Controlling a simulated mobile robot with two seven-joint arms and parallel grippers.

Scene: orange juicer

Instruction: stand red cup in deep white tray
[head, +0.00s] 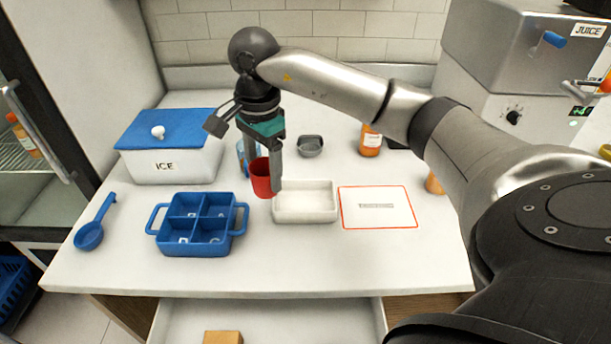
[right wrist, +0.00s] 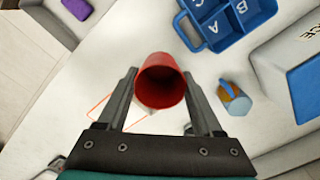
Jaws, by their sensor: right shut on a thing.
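My right gripper (head: 274,178) is shut on the red cup (head: 262,181), with the fingers pointing down. The cup looks about upright, its open mouth up. It is at the left end of the deep white tray (head: 306,218); whether it is clear of the tray's rim I cannot tell. In the right wrist view the red cup (right wrist: 160,84) sits between the two fingers and hides most of what lies beneath it. The tray looks empty in the head view. My left gripper is not in view.
A blue divided tray (head: 196,240) stands left of the white tray, and a red-bordered mat (head: 378,208) lies right of it. A blue cup (head: 241,156) stands close behind the red cup. A grey bowl (head: 311,146) and an orange bottle (head: 371,141) are further back.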

